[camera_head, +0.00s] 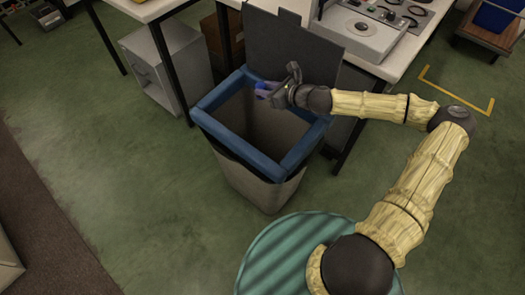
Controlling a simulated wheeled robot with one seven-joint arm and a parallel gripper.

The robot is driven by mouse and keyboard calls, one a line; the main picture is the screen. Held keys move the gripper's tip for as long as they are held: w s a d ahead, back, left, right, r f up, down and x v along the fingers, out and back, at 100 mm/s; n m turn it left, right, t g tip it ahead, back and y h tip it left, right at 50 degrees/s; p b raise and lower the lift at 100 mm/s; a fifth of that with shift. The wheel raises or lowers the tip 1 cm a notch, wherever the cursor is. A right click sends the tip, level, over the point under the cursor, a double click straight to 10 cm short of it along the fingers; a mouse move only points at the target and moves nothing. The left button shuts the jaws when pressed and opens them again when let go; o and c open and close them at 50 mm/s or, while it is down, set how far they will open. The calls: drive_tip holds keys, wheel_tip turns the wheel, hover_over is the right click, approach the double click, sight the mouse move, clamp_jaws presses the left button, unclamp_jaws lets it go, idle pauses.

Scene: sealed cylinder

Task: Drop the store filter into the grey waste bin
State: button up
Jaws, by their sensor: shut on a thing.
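The grey waste bin (262,192) stands on the green floor with a blue liner or rim around its open mouth. Its dark lid (290,48) is raised at the back. My gripper (268,90) is over the far part of the bin's mouth, near the back rim. It is shut on a small blue-purple thing (262,86), which I take to be the store filter. The filter is small and partly hidden by the gripper fingers, so its shape is unclear. The inside of the bin looks empty as far as it shows.
A white table (405,62) with a grey device (358,28) stands behind the bin at the right. Another table with a grey cabinet (168,62) is at the left. A blue box (497,15) sits on a low stand at the top right. Floor at the left is clear.

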drive_tip(key=shift+s, duration=0.15)
wheel_tip(320, 180, down, 6)
drive_tip(key=b, duration=0.6)
drive_tip(key=shift+r, duration=0.1)
drive_tip(key=o, duration=1)
drive_tip(key=shift+a, duration=0.1)
drive_tip(key=shift+o, duration=0.2)
